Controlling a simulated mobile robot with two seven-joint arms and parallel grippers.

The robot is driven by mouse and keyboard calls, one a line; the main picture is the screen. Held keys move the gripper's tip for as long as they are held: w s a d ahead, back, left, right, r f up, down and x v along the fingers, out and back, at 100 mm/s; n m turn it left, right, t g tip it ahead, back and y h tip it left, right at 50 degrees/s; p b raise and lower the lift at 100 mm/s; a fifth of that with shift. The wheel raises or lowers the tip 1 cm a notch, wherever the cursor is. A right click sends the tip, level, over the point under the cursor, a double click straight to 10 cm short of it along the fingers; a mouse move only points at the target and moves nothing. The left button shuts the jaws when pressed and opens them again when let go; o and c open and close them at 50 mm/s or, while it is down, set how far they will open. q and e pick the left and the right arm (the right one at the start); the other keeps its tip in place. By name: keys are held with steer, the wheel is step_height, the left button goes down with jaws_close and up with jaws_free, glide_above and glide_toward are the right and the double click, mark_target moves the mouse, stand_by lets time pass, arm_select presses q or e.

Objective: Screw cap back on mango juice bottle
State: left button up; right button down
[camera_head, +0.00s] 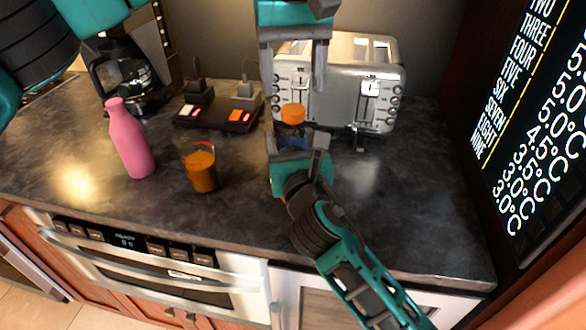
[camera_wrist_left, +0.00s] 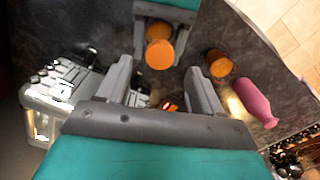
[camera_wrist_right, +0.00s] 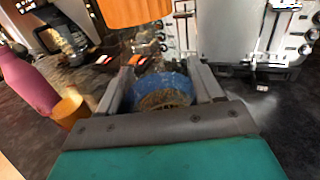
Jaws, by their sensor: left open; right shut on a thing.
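The mango juice bottle (camera_head: 291,141) stands between the fingers of my right gripper (camera_head: 298,150), which is shut on it; its blue band (camera_wrist_right: 170,83) shows in the right wrist view. The orange cap (camera_head: 292,114) is at the bottle's top, and it also shows in the left wrist view (camera_wrist_left: 160,54). Whether the cap is seated or threaded I cannot tell. My left gripper (camera_head: 294,82) points down above the cap, open, with its fingers spread to either side and clear of it. In the left wrist view the cap lies beyond the fingertips.
A silver toaster (camera_head: 345,65) stands right behind the bottle. A glass of orange juice (camera_head: 201,171) and a pink bottle (camera_head: 131,140) stand to the left. A coffee maker (camera_head: 125,70) is at the back left. The counter to the right is clear.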

arm_select(q)
step_height(320, 180, up, 8)
steer(key=shift+f, duration=0.15)
arm_select(e)
steer(key=shift+c, duration=0.5)
jaws_free()
arm_select(q)
steer(key=shift+f, duration=0.1)
arm_select(e)
steer(key=s+d, duration=0.2)
steer(key=s, duration=1)
steer(key=shift+s+d, duration=0.2)
steer(key=shift+s, duration=0.15)
steer(key=shift+s, duration=0.1)
